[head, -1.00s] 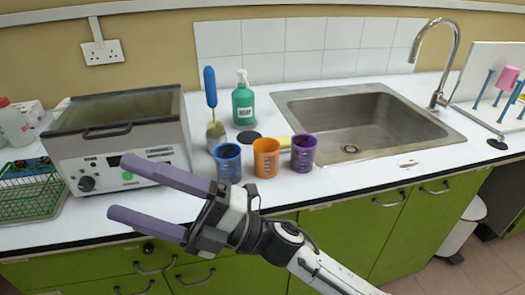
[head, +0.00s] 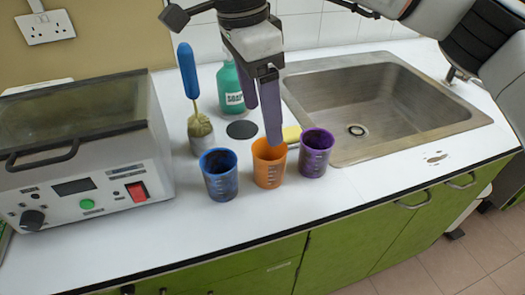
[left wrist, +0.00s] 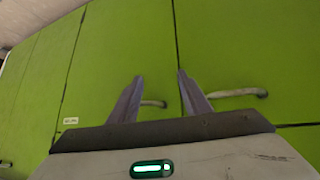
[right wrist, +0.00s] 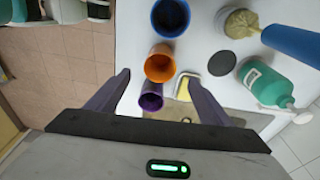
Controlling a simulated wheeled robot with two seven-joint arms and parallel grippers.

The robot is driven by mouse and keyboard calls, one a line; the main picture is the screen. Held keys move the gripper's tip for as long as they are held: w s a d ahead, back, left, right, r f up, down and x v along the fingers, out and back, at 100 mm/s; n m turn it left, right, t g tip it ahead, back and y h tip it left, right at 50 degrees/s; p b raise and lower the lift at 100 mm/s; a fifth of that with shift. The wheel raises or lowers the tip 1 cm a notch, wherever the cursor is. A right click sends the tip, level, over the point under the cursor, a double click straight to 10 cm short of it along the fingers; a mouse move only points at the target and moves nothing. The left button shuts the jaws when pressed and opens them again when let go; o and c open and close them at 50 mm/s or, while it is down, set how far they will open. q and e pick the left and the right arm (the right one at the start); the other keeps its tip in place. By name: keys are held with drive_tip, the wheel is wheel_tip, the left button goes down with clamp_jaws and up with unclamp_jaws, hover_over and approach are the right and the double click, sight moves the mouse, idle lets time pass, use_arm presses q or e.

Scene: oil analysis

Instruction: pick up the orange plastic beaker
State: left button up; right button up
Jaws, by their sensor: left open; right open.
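The orange beaker (head: 268,172) stands upright on the white counter, between a blue beaker (head: 219,180) and a purple beaker (head: 315,158). My right gripper (head: 263,124) is open and empty and points down above the beakers. In the head view one finger covers part of the orange beaker's mouth. In the right wrist view the orange beaker (right wrist: 160,66) shows between the spread fingers, with the purple beaker (right wrist: 151,98) lower in the picture. Whether the fingertips reach below its rim is unclear. My left gripper (left wrist: 160,75) is open and empty, facing green cabinet doors.
A green soap bottle (head: 230,88), a blue-handled brush (head: 190,75) in a holder and a black disc (head: 241,130) stand behind the beakers. A lidded metal bath (head: 85,150) is at left, the sink (head: 380,110) at right. The counter in front is clear.

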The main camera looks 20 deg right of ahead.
sight(269, 149)
drive_tip(key=f, duration=0.3)
drive_tip(key=d+f, duration=0.1)
drive_tip(key=f, duration=0.5)
drive_tip(key=shift+d+f+p, duration=0.4)
drive_tip(key=shift+w, duration=0.1)
drive_tip(key=c, duration=1.1)
